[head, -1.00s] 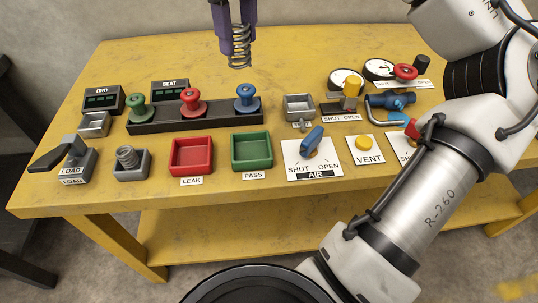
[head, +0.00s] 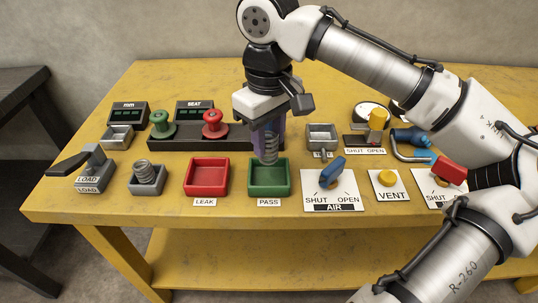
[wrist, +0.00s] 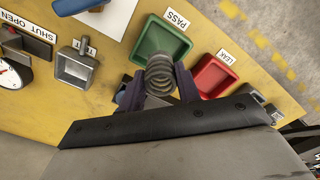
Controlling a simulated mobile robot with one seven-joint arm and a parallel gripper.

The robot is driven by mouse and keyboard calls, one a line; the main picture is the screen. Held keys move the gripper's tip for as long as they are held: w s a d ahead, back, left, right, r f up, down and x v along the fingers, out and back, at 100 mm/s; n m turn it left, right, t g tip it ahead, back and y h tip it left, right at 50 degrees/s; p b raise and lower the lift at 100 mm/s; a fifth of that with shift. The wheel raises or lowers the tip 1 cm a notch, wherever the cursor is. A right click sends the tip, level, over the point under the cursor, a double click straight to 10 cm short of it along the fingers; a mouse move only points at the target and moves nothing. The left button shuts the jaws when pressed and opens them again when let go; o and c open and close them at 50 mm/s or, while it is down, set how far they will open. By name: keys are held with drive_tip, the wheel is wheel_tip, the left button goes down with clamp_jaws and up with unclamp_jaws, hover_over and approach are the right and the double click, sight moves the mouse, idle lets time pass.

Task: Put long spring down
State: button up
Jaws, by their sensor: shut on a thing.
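The long spring (head: 268,146) is a grey metal coil. It hangs upright in my gripper (head: 268,130), whose purple fingers are shut on its upper part. In the head view its lower end overlaps the back part of the green PASS tray (head: 269,191). In the wrist view the spring (wrist: 161,74) stands in front of the near edge of the green tray (wrist: 157,40), between my two purple fingers (wrist: 160,88). I cannot tell whether its lower end touches anything. A shorter, thicker spring (head: 146,173) stands in a grey holder at the left.
The red LEAK tray (head: 206,178) stands left of the green one. Behind are a black rack (head: 180,143) with green and red spools and a small grey tray (head: 321,136). The AIR lever (head: 331,169) and VENT button (head: 387,177) are on the right.

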sight(269, 156)
drive_tip(key=shift+f, duration=2.2)
drive_tip(key=shift+f, duration=0.35)
drive_tip(key=o, duration=1)
wheel_tip(269, 156, up, 13)
drive_tip(key=shift+f+p, duration=0.15)
drive_tip(key=shift+p, duration=0.3)
